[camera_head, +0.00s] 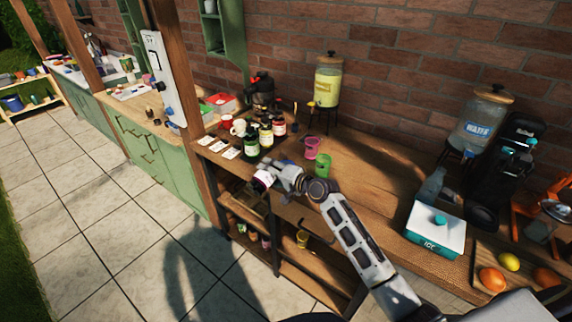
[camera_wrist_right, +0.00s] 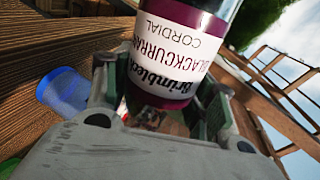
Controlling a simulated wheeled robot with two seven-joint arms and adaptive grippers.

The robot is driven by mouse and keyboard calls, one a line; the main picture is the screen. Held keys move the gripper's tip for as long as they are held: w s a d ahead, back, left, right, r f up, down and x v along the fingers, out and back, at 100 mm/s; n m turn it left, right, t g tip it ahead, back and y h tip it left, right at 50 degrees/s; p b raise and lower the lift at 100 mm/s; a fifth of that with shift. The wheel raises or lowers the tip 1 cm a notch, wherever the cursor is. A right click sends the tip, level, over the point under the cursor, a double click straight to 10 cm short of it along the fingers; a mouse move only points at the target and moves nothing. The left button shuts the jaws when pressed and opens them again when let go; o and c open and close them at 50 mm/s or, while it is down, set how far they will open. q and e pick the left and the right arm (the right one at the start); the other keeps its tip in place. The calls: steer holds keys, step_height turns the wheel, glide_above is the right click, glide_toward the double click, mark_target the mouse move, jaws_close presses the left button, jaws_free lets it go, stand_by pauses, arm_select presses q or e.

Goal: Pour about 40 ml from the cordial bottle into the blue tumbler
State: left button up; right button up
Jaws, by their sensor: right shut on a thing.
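My right gripper (camera_head: 274,178) is shut on the cordial bottle (camera_head: 262,181), near the front edge of the wooden counter. In the right wrist view the bottle (camera_wrist_right: 180,45) is between the fingers. It holds dark purple liquid and its white blackcurrant cordial label appears upside down. Its neck is out of that frame. The blue tumbler (camera_wrist_right: 65,92) shows left of the fingers in the right wrist view, apart from the bottle. In the head view only a small blue patch (camera_head: 289,162) shows behind my gripper, probably the tumbler. My left gripper is not in view.
A pink tumbler (camera_head: 312,147) and a green tumbler (camera_head: 323,166) stand right of my gripper. Several bottles (camera_head: 266,135) stand behind it on the left. A drink dispenser (camera_head: 328,80) is at the back. An ice box (camera_head: 436,229) stands at right; the counter's middle is clear.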

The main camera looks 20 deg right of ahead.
steer(key=shift+a+m, duration=0.1)
steer(key=shift+m, duration=0.2)
steer(key=shift+f, duration=0.1)
steer(key=shift+r+m+g+y+p, duration=0.3)
steer(key=shift+r+m+p, duration=0.15)
steer(key=shift+p, duration=0.6)
steer(key=shift+s+a, duration=0.1)
steer(key=shift+s+a, duration=0.1)
steer(key=shift+a, duration=0.05)
steer(key=shift+s+a, duration=0.25)
steer(key=shift+a, duration=0.1)
steer(key=shift+s+a+r+p, duration=0.1)
steer(key=shift+r+p, duration=0.05)
steer(key=shift+p, duration=0.15)
stand_by(1.3)
